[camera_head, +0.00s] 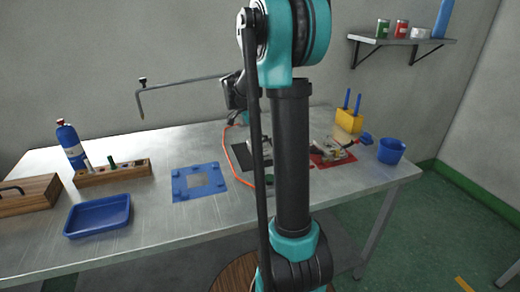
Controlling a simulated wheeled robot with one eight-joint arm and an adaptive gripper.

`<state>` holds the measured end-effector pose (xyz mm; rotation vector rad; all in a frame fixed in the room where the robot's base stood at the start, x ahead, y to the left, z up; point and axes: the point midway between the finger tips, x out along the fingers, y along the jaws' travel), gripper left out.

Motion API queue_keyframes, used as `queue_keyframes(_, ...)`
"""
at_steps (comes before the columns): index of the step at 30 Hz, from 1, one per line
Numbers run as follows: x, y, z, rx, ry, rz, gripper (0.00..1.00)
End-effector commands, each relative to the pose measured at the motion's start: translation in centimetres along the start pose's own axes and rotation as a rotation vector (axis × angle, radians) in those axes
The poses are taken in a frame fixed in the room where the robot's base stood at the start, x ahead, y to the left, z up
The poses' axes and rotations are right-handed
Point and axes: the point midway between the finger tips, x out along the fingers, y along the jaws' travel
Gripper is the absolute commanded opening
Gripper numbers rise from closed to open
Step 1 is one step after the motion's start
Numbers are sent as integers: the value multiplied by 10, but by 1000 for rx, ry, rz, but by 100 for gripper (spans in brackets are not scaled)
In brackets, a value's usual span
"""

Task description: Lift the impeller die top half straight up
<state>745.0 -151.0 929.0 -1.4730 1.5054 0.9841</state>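Grey metal parts (332,147) lie on a red mat (318,159) right of my arm. More grey metal shows in part over a black mat (243,158) just left of my arm's upright link. Which of these is the impeller die top half I cannot tell, as my arm covers much of this area. My gripper's fingers cannot be made out. The far part of my arm goes down behind its own links, so any contact with the die is hidden.
An orange hose (233,164) runs beside the black mat. A blue mat (188,190), blue tray (98,216), wooden block (112,175) and blue bottle (70,146) are left. A yellow holder (349,121) and blue cup (391,150) are right. A bent rod (185,84) sticks out above the table.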

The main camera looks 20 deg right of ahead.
Motion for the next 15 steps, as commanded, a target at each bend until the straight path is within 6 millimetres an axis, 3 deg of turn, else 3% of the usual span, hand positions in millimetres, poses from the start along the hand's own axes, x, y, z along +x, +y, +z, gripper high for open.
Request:
queue_keyframes(2,0,0,0,0,0,0,32)
queue_keyframes(9,0,0,0,0,0,0,2)
queue_keyframes(15,0,0,0,0,0,0,0)
